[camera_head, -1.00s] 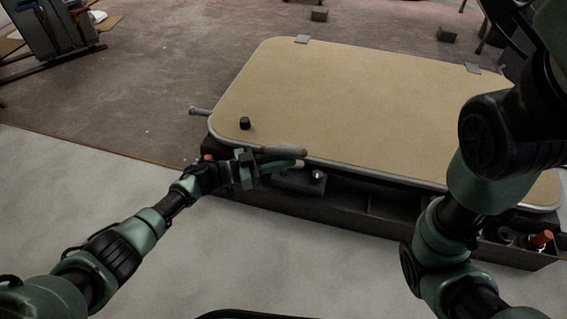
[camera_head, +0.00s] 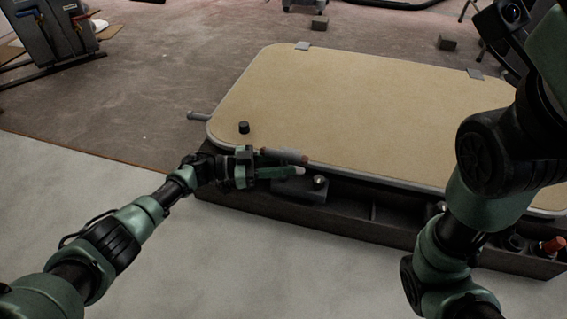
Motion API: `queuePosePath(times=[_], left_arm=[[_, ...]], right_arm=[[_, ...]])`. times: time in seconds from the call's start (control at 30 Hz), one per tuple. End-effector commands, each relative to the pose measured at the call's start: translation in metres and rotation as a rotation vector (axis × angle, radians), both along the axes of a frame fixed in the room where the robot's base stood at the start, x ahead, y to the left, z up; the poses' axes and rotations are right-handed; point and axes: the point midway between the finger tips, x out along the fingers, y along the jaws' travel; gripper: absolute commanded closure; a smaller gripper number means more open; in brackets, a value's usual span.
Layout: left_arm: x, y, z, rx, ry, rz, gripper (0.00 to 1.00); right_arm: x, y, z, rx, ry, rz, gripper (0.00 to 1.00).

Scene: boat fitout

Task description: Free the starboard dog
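A tan hatch panel (camera_head: 370,115) with a grey rim lies above a dark open-topped trough. A short grey rod (camera_head: 198,116) sticks out at its left edge, and a small black knob (camera_head: 244,127) stands on its near left corner. My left gripper (camera_head: 288,164) is at the panel's near left edge, pointing right. A grey bar with a reddish tip (camera_head: 284,155) lies along its green finger; I cannot tell whether it is gripped. I cannot tell which part is the starboard dog. My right arm crosses the right side, but its fingertips do not show.
The dark trough (camera_head: 350,222) runs along the panel's near side. It holds a grey block with a round metal knob (camera_head: 300,189) and a red-capped item (camera_head: 553,244). Grey hinge plates (camera_head: 302,46) sit at the panel's far edge. Pale floor in front is clear.

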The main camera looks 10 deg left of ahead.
Motion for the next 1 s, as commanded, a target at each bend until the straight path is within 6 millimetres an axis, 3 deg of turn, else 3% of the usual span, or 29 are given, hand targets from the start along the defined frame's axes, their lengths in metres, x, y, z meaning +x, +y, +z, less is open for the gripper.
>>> queuePosePath(times=[0.37,0.8,1.0], left_arm=[[-0.001,0.004,0.001,0.000,0.001,0.001,0.60],[-0.014,0.068,0.001,0.001,0.002,0.003,0.60],[-0.016,0.077,0.000,-0.001,0.000,0.001,0.60]], right_arm=[[0.000,0.000,0.003,0.000,0.000,0.000,0.52],[0.000,0.000,0.025,0.000,-0.001,0.000,0.52],[0.000,0.000,0.026,0.000,0.000,0.000,0.52]])
